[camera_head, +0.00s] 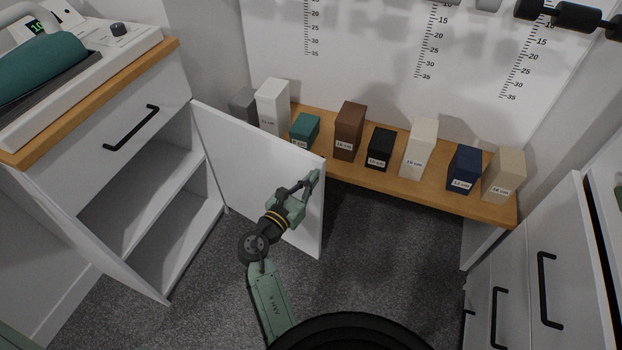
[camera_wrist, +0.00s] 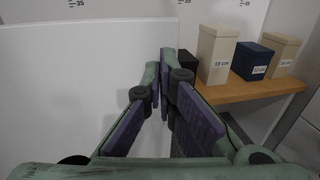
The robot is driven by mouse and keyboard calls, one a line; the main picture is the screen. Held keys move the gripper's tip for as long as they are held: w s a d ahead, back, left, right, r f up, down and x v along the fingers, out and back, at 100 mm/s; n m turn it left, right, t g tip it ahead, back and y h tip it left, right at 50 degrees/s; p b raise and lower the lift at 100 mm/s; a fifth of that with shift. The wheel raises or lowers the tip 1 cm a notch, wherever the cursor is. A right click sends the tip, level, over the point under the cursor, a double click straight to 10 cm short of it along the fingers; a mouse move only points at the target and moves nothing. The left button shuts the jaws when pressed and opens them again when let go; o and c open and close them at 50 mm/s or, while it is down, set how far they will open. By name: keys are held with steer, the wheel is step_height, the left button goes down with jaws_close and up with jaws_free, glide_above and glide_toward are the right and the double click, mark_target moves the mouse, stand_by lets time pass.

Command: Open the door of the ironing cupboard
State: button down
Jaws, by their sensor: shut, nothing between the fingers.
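The ironing cupboard (camera_head: 98,192) is the white unit at the left in the head view. Its door (camera_head: 262,172) stands wide open, swung out to the right from the right side of the opening. Two shelf levels inside show empty. The door's plain white inner face fills the left of the wrist view (camera_wrist: 70,95). My gripper (camera_head: 308,183) is shut and empty, in front of that face near the door's free edge. In the wrist view its fingertips (camera_wrist: 167,65) overlap the edge; I cannot tell whether they touch it.
A wooden shelf (camera_head: 425,193) with several labelled blocks runs along the back wall behind the door. A teal iron (camera_head: 40,66) rests on top of the cupboard, above a drawer with a black handle (camera_head: 131,128). White drawers (camera_head: 515,290) stand at the right. Grey carpet (camera_head: 385,245) between is clear.

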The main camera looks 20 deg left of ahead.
steer(key=w+d+n+y+p, duration=0.1)
steer(key=w+d+p, duration=0.1)
steer(key=w, duration=1.2)
steer(key=shift+d, duration=0.35)
